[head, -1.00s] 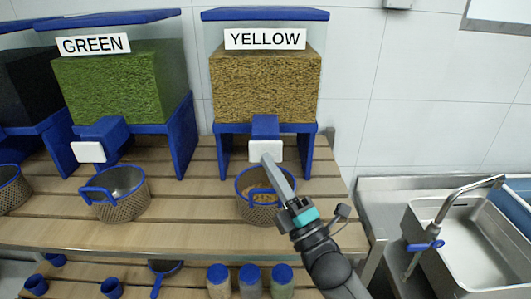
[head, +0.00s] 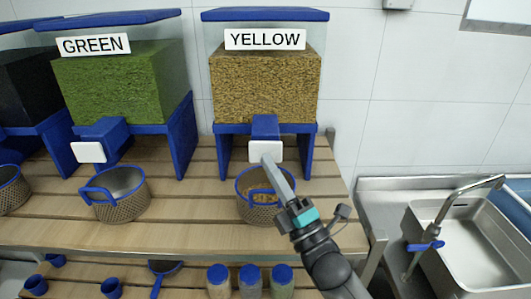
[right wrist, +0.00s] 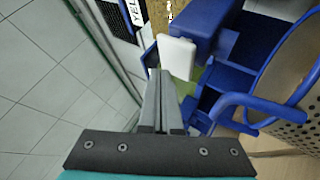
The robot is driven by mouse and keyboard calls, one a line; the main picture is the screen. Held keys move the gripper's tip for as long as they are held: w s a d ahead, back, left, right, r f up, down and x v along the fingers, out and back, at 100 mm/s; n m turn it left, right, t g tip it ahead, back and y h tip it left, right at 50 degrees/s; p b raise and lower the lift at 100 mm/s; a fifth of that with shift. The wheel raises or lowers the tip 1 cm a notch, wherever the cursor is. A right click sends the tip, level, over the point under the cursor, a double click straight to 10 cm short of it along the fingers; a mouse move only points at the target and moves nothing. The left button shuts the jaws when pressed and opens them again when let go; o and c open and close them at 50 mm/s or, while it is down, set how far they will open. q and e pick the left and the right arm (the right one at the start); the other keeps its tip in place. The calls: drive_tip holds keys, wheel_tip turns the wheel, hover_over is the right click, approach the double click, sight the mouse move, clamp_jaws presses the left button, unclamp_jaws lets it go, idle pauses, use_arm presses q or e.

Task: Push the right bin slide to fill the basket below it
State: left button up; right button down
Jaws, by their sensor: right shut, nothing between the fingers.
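The right bin, labelled YELLOW (head: 265,88), holds tan-yellow grain. Its blue slide (head: 265,128) with a white front plate (head: 266,151) sticks out below the bin. The mesh basket (head: 258,213) with a blue rim stands under it, with some grain inside. My right gripper (head: 267,160) is shut and empty, its tip at the plate's lower edge in the head view. In the right wrist view the shut fingers (right wrist: 164,78) point at the white plate (right wrist: 178,57); whether they touch is unclear. The basket (right wrist: 292,97) shows at the right there. My left gripper is out of view.
The GREEN bin (head: 122,88), its slide and another basket (head: 118,200) stand left on the slatted table (head: 180,222). Lidded jars (head: 250,282) are on the shelf below. A sink (head: 475,250) with a tap is at the right.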

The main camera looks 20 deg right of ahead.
drive_tip(key=shift+w, duration=0.1)
idle(0.6)
drive_tip(key=shift+w+d, duration=0.15)
drive_tip(key=shift+w, duration=0.2)
drive_tip(key=shift+w+d+b, duration=0.3)
drive_tip(key=shift+w+b, duration=0.25)
drive_tip(key=shift+w, duration=0.35)
idle(1.0)
drive_tip(key=shift+s, duration=0.1)
drive_tip(key=shift+s+a+p, duration=0.2)
drive_tip(key=shift+s+p, duration=0.1)
drive_tip(key=shift+s, duration=0.35)
drive_tip(key=shift+s+a+p, duration=0.2)
drive_tip(key=shift+s+p, duration=0.1)
drive_tip(key=shift+s, duration=0.3)
drive_tip(key=s+p, duration=0.1)
drive_tip(key=s, duration=0.1)
drive_tip(key=s+a, duration=0.1)
drive_tip(key=s, duration=0.1)
drive_tip(key=shift+s+a+p, duration=0.2)
drive_tip(key=shift+s+p, duration=0.15)
drive_tip(key=shift+s, duration=0.05)
